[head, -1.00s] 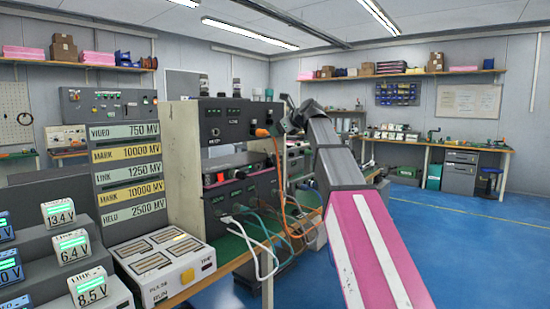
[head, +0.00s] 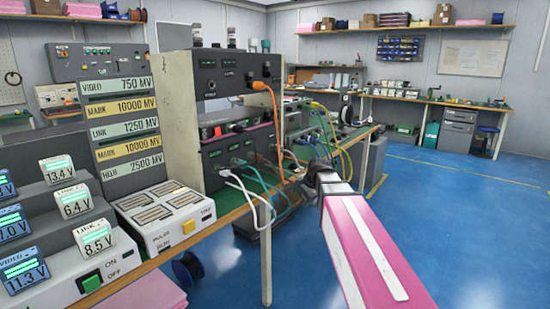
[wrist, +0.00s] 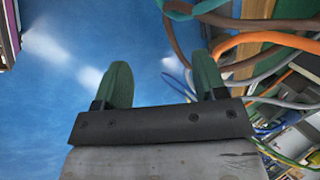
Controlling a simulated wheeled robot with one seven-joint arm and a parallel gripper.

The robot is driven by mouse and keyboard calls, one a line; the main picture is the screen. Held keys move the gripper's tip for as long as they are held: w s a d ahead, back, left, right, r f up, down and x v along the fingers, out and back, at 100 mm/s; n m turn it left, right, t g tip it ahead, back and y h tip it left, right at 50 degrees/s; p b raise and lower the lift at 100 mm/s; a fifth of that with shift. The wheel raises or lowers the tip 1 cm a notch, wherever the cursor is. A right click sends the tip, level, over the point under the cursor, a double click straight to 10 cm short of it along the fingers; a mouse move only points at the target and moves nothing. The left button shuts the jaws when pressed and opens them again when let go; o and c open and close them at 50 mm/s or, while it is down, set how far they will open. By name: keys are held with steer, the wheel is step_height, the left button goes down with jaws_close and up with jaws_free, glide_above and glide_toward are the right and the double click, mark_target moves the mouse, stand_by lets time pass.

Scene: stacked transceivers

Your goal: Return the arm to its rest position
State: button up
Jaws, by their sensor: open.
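My arm, pink with a white stripe, reaches in from the bottom right of the head view, its far end low beside the bench. My gripper (wrist: 162,72) shows in the wrist view with two green fingers spread apart and nothing between them. Blue floor lies beyond the fingers. In the head view the fingers cannot be made out behind the arm. The stacked transceivers (head: 237,68) stand on the bench left of my arm, with orange, white and teal cables plugged into their fronts.
Loose cables (wrist: 275,42) hang close to the right finger in the wrist view. The wooden bench edge (head: 235,215) runs left of my arm. A panel of voltage labels (head: 125,118) and a white button box (head: 165,215) stand at left. Blue floor (head: 460,210) is open at right.

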steer(key=s+d+f+n+g+h, duration=0.1)
steer(key=s+d+f+n, duration=0.3)
steer(key=s+f, duration=0.5)
steer(key=s+d+f+n+g+h, duration=0.2)
steer(key=s+f+n, duration=0.4)
steer(key=s+f, duration=0.4)
steer(key=shift+s+d+f+g, duration=0.2)
steer(key=shift+d+f+g, duration=0.5)
steer(key=shift+d+f, duration=0.2)
